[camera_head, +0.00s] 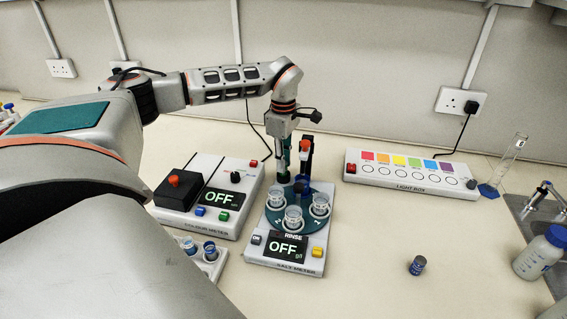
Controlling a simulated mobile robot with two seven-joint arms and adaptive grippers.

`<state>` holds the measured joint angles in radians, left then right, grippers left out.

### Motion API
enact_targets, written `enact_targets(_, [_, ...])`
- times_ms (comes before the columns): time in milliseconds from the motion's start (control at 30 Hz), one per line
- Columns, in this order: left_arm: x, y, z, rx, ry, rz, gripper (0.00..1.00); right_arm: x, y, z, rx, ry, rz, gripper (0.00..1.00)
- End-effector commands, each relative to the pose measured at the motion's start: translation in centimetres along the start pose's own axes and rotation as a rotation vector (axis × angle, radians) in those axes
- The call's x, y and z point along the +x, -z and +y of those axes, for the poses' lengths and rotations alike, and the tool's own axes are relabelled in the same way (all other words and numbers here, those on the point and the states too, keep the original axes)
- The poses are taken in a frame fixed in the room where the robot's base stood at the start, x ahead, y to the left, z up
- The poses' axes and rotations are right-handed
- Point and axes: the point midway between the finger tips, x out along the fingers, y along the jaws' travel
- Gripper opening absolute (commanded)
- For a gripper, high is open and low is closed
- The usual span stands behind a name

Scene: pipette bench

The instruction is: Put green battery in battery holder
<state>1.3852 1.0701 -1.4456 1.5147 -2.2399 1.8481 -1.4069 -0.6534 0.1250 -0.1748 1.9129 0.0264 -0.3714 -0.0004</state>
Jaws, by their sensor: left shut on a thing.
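My left gripper (284,176) points down over the turntable of the salt meter (284,262). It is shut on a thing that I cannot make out. It is beside the meter's dark blue post (307,160), which has an orange-red part on it. I cannot tell whether the gripper touches the turntable. I can make out no green battery and no battery holder. My right gripper is not in view.
Clear cups sit on the turntable. A colorimeter (215,163) stands left, a light box (412,174) back right. A small dark cylinder (417,266) stands on clear bench. A measuring cylinder (507,160), sink and white bottle (538,254) are at right.

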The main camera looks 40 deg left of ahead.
Motion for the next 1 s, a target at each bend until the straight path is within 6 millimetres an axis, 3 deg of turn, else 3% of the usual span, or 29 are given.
enact_targets(633, [1.6,0.0,0.0,0.001,0.000,0.000,0.00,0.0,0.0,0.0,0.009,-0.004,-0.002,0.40])
enact_targets(667, [1.6,0.0,0.0,0.001,0.000,0.000,0.25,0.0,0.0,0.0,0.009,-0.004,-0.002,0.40])
enact_targets(700, [1.5,0.0,0.0,0.001,0.000,0.000,0.34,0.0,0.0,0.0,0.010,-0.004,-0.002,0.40])
enact_targets(1000, [1.5,0.0,0.0,0.001,0.000,0.000,0.34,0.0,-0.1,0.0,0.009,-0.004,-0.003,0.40])
